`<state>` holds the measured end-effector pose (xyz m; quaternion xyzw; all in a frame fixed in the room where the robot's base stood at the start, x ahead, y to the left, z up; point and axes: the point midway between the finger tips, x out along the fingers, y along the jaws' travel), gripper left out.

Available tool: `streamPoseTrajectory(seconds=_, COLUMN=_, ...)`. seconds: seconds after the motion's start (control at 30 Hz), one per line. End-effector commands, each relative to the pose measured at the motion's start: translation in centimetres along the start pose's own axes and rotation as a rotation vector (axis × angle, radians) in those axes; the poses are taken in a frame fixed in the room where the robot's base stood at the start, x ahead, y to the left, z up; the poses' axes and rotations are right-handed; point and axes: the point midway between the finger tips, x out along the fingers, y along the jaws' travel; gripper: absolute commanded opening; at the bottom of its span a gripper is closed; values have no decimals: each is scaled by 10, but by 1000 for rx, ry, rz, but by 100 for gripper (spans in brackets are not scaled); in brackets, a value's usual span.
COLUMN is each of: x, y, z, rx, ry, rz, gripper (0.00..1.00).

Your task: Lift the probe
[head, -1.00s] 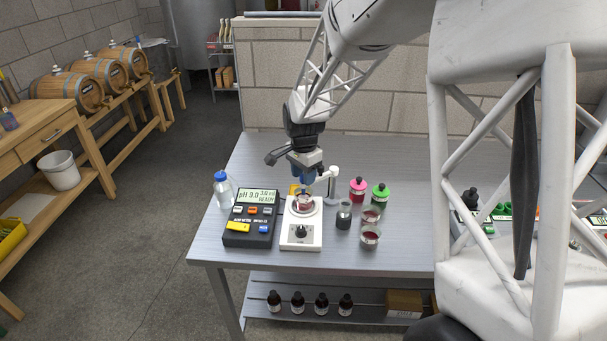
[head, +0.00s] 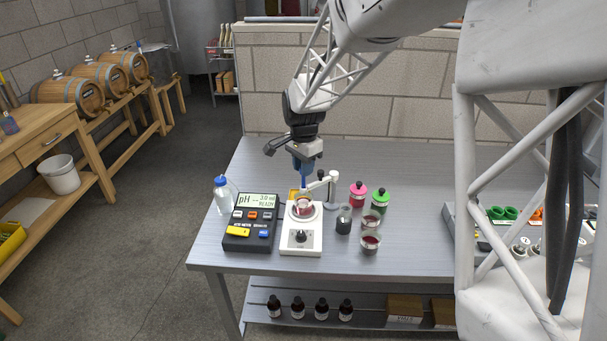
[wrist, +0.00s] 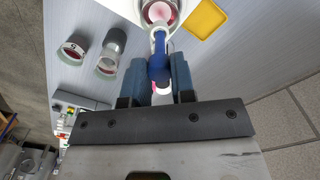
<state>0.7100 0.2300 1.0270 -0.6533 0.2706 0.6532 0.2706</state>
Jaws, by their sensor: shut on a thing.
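The probe (wrist: 158,70) has a blue body and is held upright between my gripper's fingers (wrist: 159,80). In the head view my gripper (head: 303,160) is shut on it above the stirrer (head: 301,240). A beaker of red liquid (head: 303,208) stands on the stirrer's plate; it also shows in the wrist view (wrist: 160,12). The white arm of the probe stand (head: 318,184) reaches to the probe just above the beaker. I cannot tell whether the probe's tip is clear of the beaker.
A clear bottle with a blue cap (head: 221,195) stands left of the meter. Right of the stirrer are a dark-filled glass (head: 343,219), a beaker of red liquid (head: 370,243), and pink-capped (head: 358,194) and green-capped (head: 379,200) bottles. The bench's (head: 405,170) back is bare.

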Motion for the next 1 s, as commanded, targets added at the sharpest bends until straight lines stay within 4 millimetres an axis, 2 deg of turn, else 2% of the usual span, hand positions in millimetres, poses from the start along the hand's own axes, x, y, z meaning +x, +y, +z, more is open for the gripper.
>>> streamPoseTrajectory(seconds=0.37, x=-7, y=0, z=0, rx=0, ry=0, rz=-2, gripper=0)
streamPoseTrajectory(seconds=0.4, x=-7, y=0, z=0, rx=0, ry=1, rz=-2, gripper=27)
streamPoseTrajectory(seconds=0.57, x=-7, y=0, z=0, rx=0, ry=0, rz=-1, gripper=51)
streamPoseTrajectory(seconds=1.0, x=-11, y=0, z=0, rx=0, ry=1, rz=-2, gripper=51)
